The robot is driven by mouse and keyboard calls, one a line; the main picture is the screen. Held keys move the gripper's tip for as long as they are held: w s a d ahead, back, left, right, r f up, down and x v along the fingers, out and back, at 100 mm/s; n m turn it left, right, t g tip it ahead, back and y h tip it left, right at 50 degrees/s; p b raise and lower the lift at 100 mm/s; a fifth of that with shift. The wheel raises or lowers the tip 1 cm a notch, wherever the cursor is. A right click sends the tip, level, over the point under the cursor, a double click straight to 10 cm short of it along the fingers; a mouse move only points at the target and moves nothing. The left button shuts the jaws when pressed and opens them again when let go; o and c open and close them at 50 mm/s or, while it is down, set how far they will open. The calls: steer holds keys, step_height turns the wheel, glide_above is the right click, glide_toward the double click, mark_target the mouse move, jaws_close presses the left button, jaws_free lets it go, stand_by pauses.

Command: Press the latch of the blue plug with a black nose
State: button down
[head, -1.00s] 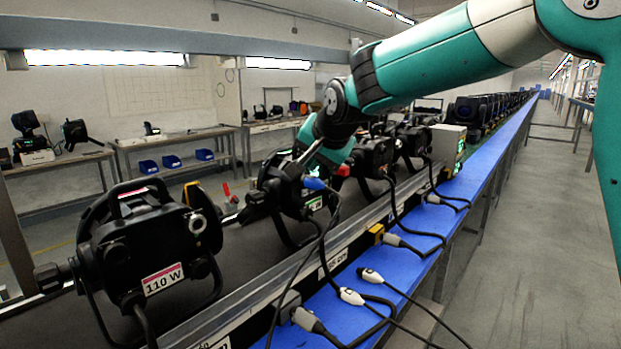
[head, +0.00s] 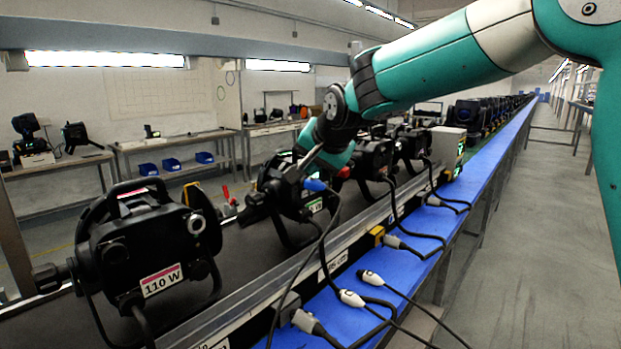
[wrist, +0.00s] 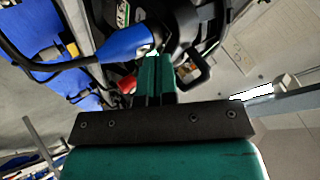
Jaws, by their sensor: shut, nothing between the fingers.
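The blue plug (head: 315,185) sits at the back of the second black par can (head: 278,187) in the head view, with a black cable hanging from it. In the wrist view the blue plug (wrist: 122,46) lies just left of the fingertips, its cable running off to the left. In the head view my gripper (head: 309,162) is just above the plug, partly hidden by the wrist.
A par can labelled 110 W (head: 150,245) stands nearer on the dark conveyor. More par cans stand farther along. A red part (wrist: 127,87) shows near the fingers in the wrist view. Black cables and white-grey connectors (head: 370,276) lie on the blue bench (head: 345,318). The right aisle is clear.

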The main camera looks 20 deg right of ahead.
steer(key=shift+r+p, duration=0.6)
steer(key=shift+r, duration=0.2)
steer(key=shift+r, duration=0.1)
step_height(320, 180, up, 5)
steer(key=p, duration=0.4)
stand_by(0.4)
steer(key=s+a+f+n+g+y, duration=0.1)
steer(key=s+f+n+g, duration=0.2)
steer(key=s, duration=0.9)
steer(key=s+a+f+n+g+y, duration=0.1)
steer(key=s+n, duration=0.5)
steer(key=s, duration=0.6)
steer(key=s+a+f+n+g+y, duration=0.1)
steer(key=s+a+f+n+g, duration=0.2)
steer(key=s, duration=0.9)
step_height(320, 180, down, 4)
steer(key=n+g, duration=0.2)
steer(key=shift+s+a+f+n, duration=0.15)
steer(key=shift+s+f+n, duration=0.1)
steer(key=shift+s+n, duration=0.1)
